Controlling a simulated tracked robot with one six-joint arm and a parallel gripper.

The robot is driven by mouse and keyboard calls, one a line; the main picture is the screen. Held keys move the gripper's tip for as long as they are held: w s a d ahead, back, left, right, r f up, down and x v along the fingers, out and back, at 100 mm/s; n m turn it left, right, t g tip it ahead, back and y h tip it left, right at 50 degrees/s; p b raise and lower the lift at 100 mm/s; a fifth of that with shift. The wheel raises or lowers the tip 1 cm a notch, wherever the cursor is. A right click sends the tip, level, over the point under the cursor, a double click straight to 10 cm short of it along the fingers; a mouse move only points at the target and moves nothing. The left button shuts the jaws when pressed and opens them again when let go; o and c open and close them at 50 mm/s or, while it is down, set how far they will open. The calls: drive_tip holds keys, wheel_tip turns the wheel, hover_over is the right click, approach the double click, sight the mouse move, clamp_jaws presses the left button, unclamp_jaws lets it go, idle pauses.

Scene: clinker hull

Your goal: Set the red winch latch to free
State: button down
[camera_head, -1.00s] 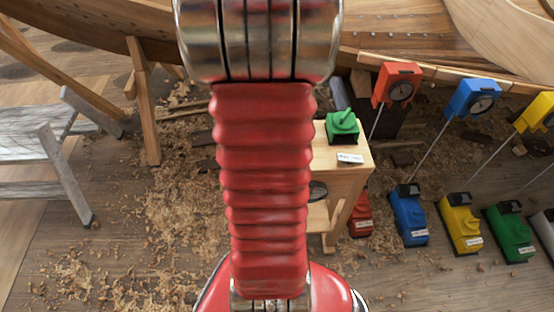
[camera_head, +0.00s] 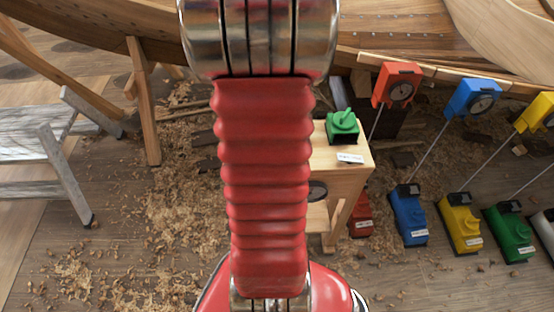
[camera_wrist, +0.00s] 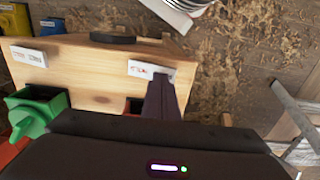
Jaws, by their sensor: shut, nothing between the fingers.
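A small red part (camera_wrist: 134,105) shows on the wooden stand in the wrist view, beside my gripper. It may be the red latch's housing; most of it is hidden, and its lever setting cannot be seen. My gripper (camera_wrist: 160,88) is shut and empty, its dark fingers over the stand next to a white label (camera_wrist: 150,69). In the head view my red arm hides the gripper and that part of the stand. A red winch box (camera_head: 361,221) sits on the floor beside the stand, partly hidden. A red gauge box (camera_head: 397,84) is above it.
A green latch (camera_head: 342,128) stands on the wooden stand (camera_head: 350,176), with a label in front. Blue (camera_head: 408,218), yellow (camera_head: 460,224) and green (camera_head: 509,234) winch boxes line the floor to the right. A grey step stool (camera_head: 60,150) stands at left.

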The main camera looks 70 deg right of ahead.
drive_tip(key=shift+f, duration=0.95)
idle(0.8)
drive_tip(key=shift+r, duration=3.55)
drive_tip(key=w+a+r+n+t+h, duration=0.1)
drive_tip(key=w+a+r+n, duration=0.25)
drive_tip(key=w+a, duration=0.35)
drive_tip(key=w+a+r+n+t, duration=0.1)
drive_tip(key=w+a+r+n, duration=0.1)
drive_tip(key=w+a+r, duration=0.45)
drive_tip(key=s+a+r+n+t, duration=0.1)
drive_tip(key=a+r+n, duration=0.1)
drive_tip(key=a, duration=0.9)
drive_tip(key=s+a+r+n+t+y, duration=0.1)
drive_tip(key=a+n, duration=0.4)
drive_tip(key=a, duration=0.7)
wheel_tip(320, 180, up, 3)
drive_tip(key=shift+s+f+t, duration=0.2)
drive_tip(key=shift+t, duration=0.6)
